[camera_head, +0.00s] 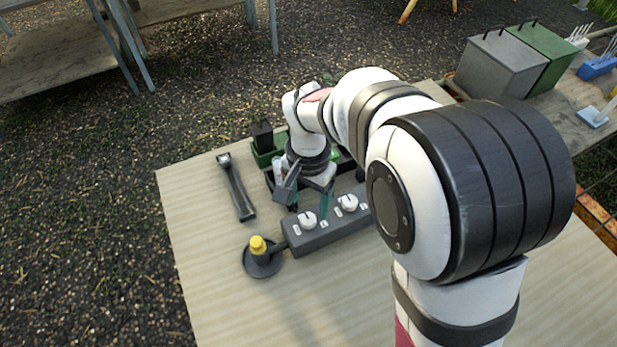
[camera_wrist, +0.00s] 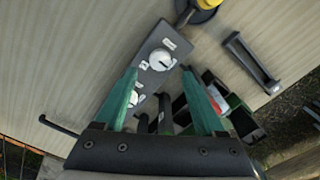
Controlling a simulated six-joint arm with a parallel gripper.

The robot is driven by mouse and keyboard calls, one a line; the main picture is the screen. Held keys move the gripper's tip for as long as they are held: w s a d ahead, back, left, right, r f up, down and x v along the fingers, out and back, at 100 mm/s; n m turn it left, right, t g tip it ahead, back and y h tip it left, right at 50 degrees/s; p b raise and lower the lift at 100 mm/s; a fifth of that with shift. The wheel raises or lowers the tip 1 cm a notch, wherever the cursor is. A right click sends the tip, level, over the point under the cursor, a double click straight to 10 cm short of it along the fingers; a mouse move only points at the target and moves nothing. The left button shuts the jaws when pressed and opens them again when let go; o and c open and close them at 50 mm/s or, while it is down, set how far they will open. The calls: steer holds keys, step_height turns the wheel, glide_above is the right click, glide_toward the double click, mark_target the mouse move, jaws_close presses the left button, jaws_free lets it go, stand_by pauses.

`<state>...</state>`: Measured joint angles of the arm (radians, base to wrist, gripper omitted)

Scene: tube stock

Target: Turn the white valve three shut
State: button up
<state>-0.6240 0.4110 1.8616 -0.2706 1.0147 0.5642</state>
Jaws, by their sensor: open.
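A dark grey valve block (camera_head: 325,232) lies on the table, with white round knobs on its top. One white knob (camera_head: 308,219) is near its left end and another white knob (camera_head: 348,202) is farther right. Small white labels sit beside them, too small to read, so I cannot tell which is valve three. My gripper (camera_head: 312,203) is open, pointing down over the block. In the wrist view, one white knob (camera_wrist: 161,60) shows between the green fingertips (camera_wrist: 159,71), and a second white knob (camera_wrist: 133,98) is partly hidden by the left finger. My arm hides the block's right end.
A yellow-topped piece (camera_head: 258,246) stands on a dark round base at the block's left end. A dark grey bar-like holder (camera_head: 237,187) lies at the table's left. Dark green bins (camera_head: 265,155) stand behind my gripper. The front left of the table is clear.

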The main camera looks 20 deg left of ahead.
mark_target(309, 218)
step_height(309, 218, up, 10)
steer(key=shift+r, duration=0.2)
steer(key=s+d+r+m, duration=0.2)
steer(key=s+d, duration=0.4)
steer(key=d, duration=0.6)
steer(key=s+d+f+y, duration=0.1)
steer(key=s+d+f, duration=0.1)
steer(key=s, duration=0.4)
steer(key=s+d+f+m, duration=0.1)
steer(key=s+d+f, duration=0.1)
steer(key=s+d, duration=0.3)
steer(key=shift+s+f+y, duration=0.3)
steer(key=shift+s+y, duration=0.1)
steer(key=shift+s, duration=0.15)
